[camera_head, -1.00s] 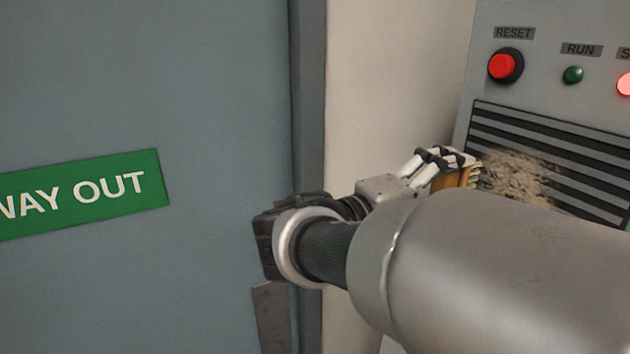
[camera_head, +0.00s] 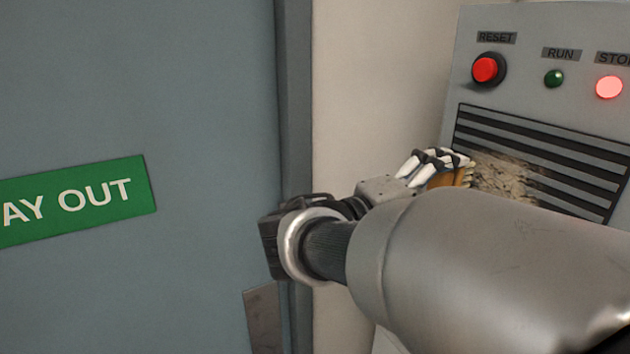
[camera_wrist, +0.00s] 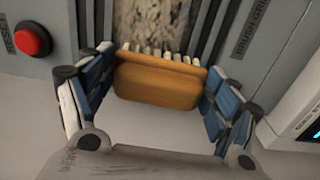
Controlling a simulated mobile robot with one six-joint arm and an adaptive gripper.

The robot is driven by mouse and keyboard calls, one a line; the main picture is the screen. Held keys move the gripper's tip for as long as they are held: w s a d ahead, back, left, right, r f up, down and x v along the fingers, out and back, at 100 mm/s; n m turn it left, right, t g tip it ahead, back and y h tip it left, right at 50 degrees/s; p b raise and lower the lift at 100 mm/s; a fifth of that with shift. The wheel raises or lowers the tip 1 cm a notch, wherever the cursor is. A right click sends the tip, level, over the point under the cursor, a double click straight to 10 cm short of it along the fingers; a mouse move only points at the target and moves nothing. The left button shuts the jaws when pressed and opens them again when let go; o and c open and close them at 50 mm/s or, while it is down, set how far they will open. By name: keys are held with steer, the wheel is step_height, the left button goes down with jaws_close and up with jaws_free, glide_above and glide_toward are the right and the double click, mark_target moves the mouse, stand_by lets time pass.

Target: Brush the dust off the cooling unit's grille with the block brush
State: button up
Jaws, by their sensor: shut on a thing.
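My gripper (camera_wrist: 160,100) is shut on the block brush (camera_wrist: 158,82), an orange-brown wooden block with pale bristles pointing at the grille. In the head view the brush (camera_head: 449,178) is partly hidden by my gripper (camera_head: 440,165). The cooling unit's grille (camera_head: 590,150) is a panel of dark slots. A patch of grey-brown dust (camera_head: 503,175) covers its left and middle part, and its lower part is hidden by my arm. The dust (camera_wrist: 163,22) also shows in the wrist view just past the bristles. Whether the bristles touch the grille is unclear.
The unit's panel has a red RESET button (camera_head: 485,69), a green RUN light (camera_head: 554,78) and a lit red STOP light (camera_head: 608,87) above the grille. A blue-grey door (camera_head: 130,90) with a green sign (camera_head: 75,202) stands at left. A pale wall (camera_head: 375,90) lies between.

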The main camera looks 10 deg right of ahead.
steer(key=shift+b+x, duration=0.3)
steer(key=shift+x, duration=0.8)
steer(key=shift+s, duration=0.15)
